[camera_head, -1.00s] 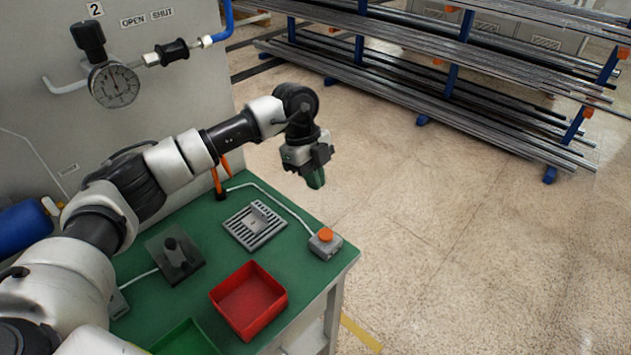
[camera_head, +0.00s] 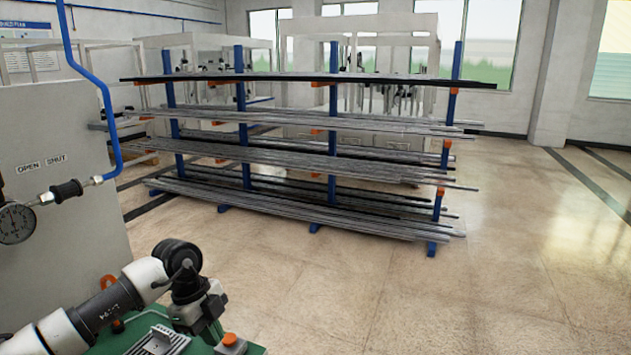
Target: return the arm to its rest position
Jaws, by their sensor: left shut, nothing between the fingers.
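My left arm (camera_head: 105,307) comes in from the lower left, white with black joints, and bends down at the wrist. My left gripper (camera_head: 212,330) points down over the green bench (camera_head: 110,340), with its fingers shut and nothing visible between them. It is above and apart from the bench top, close by the grey box with the orange button (camera_head: 231,342). The fingertips are near the bottom edge of the view. My right gripper is not in view.
A grey slotted plate (camera_head: 160,342) lies on the bench left of the gripper. A grey panel (camera_head: 60,130) with a gauge (camera_head: 14,222) and blue hose (camera_head: 105,100) stands at left. A rack of metal bars (camera_head: 300,160) is behind. Floor at right is clear.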

